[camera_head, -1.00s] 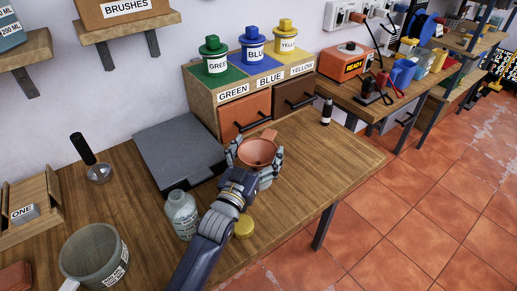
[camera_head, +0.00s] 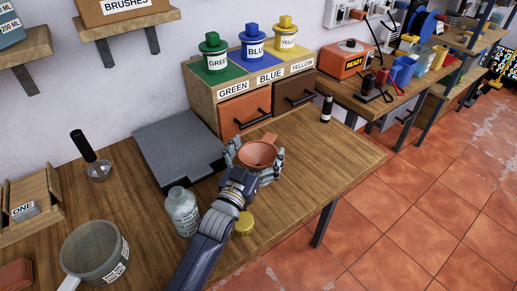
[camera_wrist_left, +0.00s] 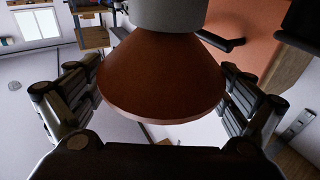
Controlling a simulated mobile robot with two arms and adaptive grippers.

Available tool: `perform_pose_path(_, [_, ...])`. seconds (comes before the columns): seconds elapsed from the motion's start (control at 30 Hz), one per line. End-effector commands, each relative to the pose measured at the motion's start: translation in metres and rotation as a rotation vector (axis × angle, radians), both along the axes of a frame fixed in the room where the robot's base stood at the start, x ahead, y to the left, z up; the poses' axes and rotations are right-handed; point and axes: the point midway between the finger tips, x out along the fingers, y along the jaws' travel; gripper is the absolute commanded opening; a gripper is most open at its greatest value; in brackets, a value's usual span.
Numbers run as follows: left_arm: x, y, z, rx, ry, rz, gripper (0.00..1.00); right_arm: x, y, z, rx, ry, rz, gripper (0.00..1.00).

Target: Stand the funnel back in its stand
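The copper-brown funnel (camera_head: 257,153) is upright over the right part of the bench, its wide mouth facing up in the head view. In the left wrist view, the funnel (camera_wrist_left: 165,80) appears as a cone, its narrow end meeting a grey cylinder (camera_wrist_left: 168,14) that looks like its stand. The spout is hidden. My left gripper (camera_head: 258,158) has a finger on each side of the funnel. In the left wrist view, its fingers (camera_wrist_left: 168,40) are spread wide, with a slight gap at the left; contact on the far side is hidden. My right gripper is not in view.
A grey flat box (camera_head: 178,150) lies left of the funnel. The drawer unit (camera_head: 205,98) with paint tins stands behind. The bench's right end is mostly clear.

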Motion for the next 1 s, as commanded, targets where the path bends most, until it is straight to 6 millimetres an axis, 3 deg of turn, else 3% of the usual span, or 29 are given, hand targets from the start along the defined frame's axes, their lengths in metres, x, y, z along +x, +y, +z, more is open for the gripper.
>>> perform_pose_path(0.43, [0.000, 0.000, 0.000, 0.003, 0.010, 0.000, 1.00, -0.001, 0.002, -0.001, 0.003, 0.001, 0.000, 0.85])
perform_pose_path(0.8, [0.000, 0.000, 0.070, 0.000, -0.002, 0.000, 1.00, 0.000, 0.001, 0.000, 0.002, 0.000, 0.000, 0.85])
perform_pose_path(1.0, [-0.001, 0.000, 0.095, 0.001, -0.001, 0.000, 1.00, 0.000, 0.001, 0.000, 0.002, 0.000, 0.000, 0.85])
